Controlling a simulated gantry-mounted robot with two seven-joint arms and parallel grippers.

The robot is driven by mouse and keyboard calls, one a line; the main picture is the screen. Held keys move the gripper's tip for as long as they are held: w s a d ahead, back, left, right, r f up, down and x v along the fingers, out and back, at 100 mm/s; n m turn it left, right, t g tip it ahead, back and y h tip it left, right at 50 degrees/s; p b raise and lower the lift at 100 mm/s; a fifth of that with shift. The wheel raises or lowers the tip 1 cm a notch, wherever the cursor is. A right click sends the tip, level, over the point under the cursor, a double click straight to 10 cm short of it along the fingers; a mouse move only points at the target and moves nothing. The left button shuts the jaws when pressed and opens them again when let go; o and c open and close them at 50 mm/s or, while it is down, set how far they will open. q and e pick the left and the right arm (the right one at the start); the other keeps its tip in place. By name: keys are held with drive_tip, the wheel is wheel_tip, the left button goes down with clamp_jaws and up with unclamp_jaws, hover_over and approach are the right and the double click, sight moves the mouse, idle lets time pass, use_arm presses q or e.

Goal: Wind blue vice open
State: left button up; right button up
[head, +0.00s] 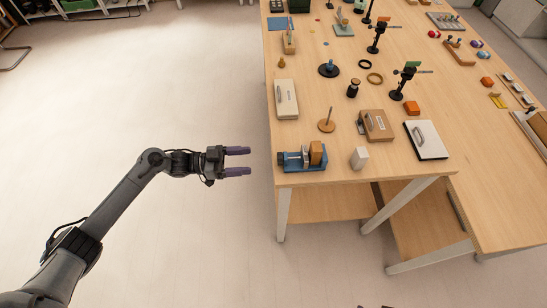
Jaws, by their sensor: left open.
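The blue vice (291,165) sits at the near left corner of the wooden table, with its screw end toward the left edge. A brown wooden block (316,153) stands at its right end, seemingly between or against its jaws; I cannot tell how tightly. My left gripper (249,161) is open and empty, with purple fingers pointing right. It is in the air beside the table's left edge, left of the vice and apart from it. My right gripper is not clearly visible.
A white block (359,157) stands just right of the vice. A wooden peg on a round base (327,122) and a cream box (286,99) are behind it. A brown box (376,125) and a white board with a handle (426,140) are further right. The floor left of the table is clear.

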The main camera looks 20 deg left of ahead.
sight(280, 159)
use_arm(q)
drive_tip(key=x, duration=0.9)
drive_tip(key=shift+a, duration=0.1)
drive_tip(key=c, duration=1)
drive_tip(key=shift+c, duration=0.2)
drive_tip(key=shift+n+p, duration=2.5)
drive_tip(key=shift+n, duration=1.2)
